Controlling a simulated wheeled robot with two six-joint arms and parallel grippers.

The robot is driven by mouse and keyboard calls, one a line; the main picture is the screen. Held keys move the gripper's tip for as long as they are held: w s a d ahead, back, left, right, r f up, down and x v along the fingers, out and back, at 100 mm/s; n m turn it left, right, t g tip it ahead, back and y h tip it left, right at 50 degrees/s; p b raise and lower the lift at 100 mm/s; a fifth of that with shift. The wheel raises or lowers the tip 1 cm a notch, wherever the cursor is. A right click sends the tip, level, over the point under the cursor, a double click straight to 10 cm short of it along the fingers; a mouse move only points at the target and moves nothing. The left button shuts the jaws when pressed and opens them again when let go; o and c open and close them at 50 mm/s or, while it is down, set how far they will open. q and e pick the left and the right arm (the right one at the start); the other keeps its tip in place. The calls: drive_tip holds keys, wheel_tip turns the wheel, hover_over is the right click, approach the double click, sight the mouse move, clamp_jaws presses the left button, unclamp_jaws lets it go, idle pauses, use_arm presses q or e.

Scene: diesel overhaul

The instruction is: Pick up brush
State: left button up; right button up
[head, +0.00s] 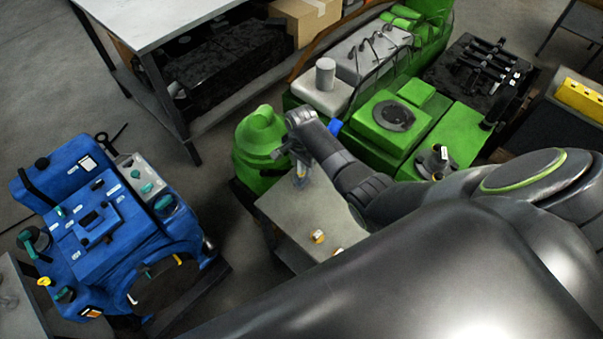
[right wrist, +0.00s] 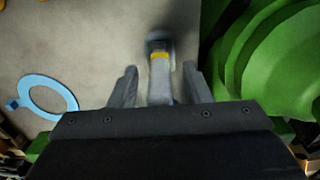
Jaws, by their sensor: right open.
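The brush (right wrist: 159,62) shows in the right wrist view as a grey object with a yellow band, lying on a pale surface. Its near end lies between the two fingers of my right gripper (right wrist: 160,85), which is open, with a gap on each side of the brush. In the head view my right gripper (head: 290,152) points down over the far end of a small grey table (head: 290,212). A greyish piece below it, likely the brush (head: 300,178), is partly covered by the gripper. My left gripper is not in view.
A green engine (head: 455,133) stands close by; its rounded green part (right wrist: 270,60) is right beside the gripper. A light blue ring (right wrist: 72,100) lies left of the brush. Small yellow-and-white items (head: 318,236) sit on the table. A blue engine (head: 105,245) stands at left.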

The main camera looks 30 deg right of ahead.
clamp_jaws()
drive_tip(key=shift+r, duration=0.1)
